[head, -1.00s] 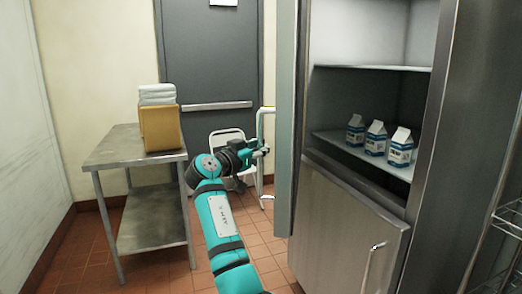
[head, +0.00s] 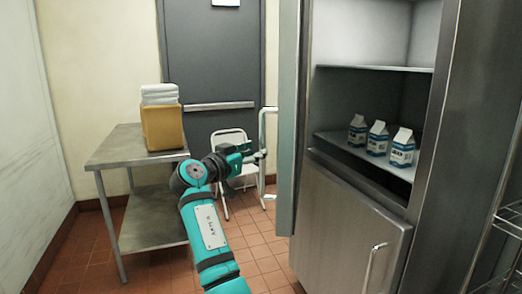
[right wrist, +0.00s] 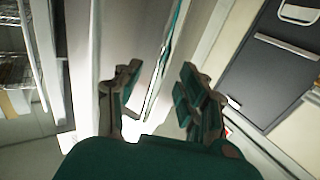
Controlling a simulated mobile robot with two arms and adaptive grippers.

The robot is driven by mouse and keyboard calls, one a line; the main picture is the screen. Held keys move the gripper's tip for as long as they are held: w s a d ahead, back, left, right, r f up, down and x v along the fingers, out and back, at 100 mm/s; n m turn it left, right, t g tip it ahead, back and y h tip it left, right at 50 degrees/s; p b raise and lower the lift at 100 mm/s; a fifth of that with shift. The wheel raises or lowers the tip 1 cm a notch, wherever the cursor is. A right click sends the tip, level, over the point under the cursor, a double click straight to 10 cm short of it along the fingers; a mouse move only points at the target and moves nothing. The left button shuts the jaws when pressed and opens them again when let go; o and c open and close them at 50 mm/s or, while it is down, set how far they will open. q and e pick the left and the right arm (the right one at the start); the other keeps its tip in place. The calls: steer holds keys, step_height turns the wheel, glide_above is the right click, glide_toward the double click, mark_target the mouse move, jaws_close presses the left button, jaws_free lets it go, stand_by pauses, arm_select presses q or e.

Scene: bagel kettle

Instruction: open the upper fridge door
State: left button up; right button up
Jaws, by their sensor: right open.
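The upper fridge door (head: 290,110) stands swung wide open in the head view, seen nearly edge-on left of the fridge opening. Its pale bar handle (head: 263,135) sticks out on the door's left side. My right gripper (head: 256,157) is beside the handle; touching or apart is unclear there. In the right wrist view, my right gripper (right wrist: 158,88) has its fingers spread, with a long shiny strip running between and beyond them; I cannot tell whether this is the handle or the door's edge. My left gripper is in no view.
The upper fridge compartment holds milk cartons (head: 377,138) on a shelf. The lower fridge door (head: 345,215) is closed. A steel table (head: 110,155) with a tan box (head: 162,127) stands left. A folding chair (head: 226,140) stands before the grey door (head: 210,70).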

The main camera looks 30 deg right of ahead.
steer(key=v, duration=0.7)
steer(key=shift+s+a, duration=0.15)
steer(key=shift+a, duration=0.2)
